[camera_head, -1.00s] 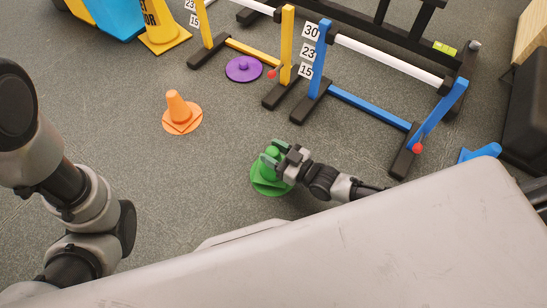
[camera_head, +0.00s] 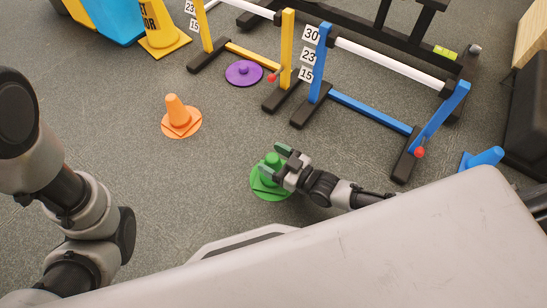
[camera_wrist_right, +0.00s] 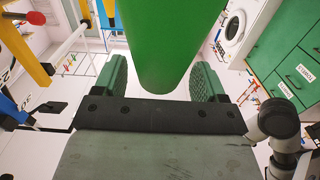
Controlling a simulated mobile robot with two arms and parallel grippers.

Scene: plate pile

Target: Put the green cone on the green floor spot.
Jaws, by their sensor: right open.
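The green cone (camera_head: 272,162) stands upright on the floor, with its base on the round green floor spot (camera_head: 259,192). My right gripper (camera_head: 275,161) is open at the cone's upper part, one finger on either side of it. The gripper hides part of the cone and the right side of its base. In the right wrist view the green cone (camera_wrist_right: 162,40) fills the space between the two green-padded fingers, with gaps visible at both sides. My left arm shows at the left of the head view, but its gripper is out of view.
An orange cone (camera_head: 176,108) stands on an orange spot to the left. A blue hurdle (camera_head: 370,108) stands behind the right arm. A blue cone (camera_head: 484,158) is at the right.

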